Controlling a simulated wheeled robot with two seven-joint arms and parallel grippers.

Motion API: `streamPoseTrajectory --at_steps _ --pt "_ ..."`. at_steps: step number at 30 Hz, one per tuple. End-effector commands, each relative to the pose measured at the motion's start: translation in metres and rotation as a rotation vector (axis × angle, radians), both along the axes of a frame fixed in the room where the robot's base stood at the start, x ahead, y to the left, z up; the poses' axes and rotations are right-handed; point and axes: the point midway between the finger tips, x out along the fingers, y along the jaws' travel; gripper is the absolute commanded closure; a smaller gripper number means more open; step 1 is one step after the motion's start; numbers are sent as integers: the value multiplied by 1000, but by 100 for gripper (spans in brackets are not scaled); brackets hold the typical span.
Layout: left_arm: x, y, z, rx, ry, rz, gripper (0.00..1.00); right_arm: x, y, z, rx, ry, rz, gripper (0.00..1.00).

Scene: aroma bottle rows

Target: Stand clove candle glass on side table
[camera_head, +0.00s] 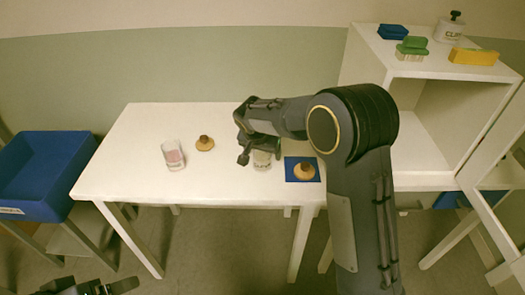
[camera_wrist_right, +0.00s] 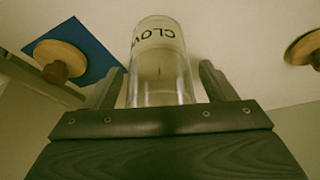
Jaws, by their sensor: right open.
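The clove candle glass (camera_head: 262,161) is on the white table, partly hidden under my right gripper in the head view. In the right wrist view the clear glass (camera_wrist_right: 160,75) shows a pale band lettered "CLO", upside down in the picture. My right gripper (camera_head: 252,150) is open around it; its two fingers (camera_wrist_right: 160,88) stand on either side, with a gap visible at the right finger. Whether the left finger touches the glass I cannot tell. A dark part of my left gripper (camera_head: 92,288) shows at the bottom left edge; its jaws are unclear.
A pink candle glass (camera_head: 173,156) and a round wooden lid (camera_head: 205,143) stand on the table (camera_head: 130,150) to the left. A blue mat (camera_head: 291,176) bearing another wooden lid (camera_head: 303,171) lies close right. A white shelf (camera_head: 430,70) stands right, a blue crate (camera_head: 40,175) left.

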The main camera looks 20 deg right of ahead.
Motion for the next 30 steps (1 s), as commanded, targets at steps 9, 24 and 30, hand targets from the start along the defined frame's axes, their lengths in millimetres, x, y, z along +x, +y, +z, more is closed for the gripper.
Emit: streamPoseTrajectory --at_steps 9,24,30 --pt "0 0 3 0 0 0 21 -5 5 21 1 -5 2 23" --pt "0 0 3 0 0 0 21 -35 24 107 1 -2 2 23" --pt "0 0 3 0 0 0 21 -38 26 114 1 -1 0 23"
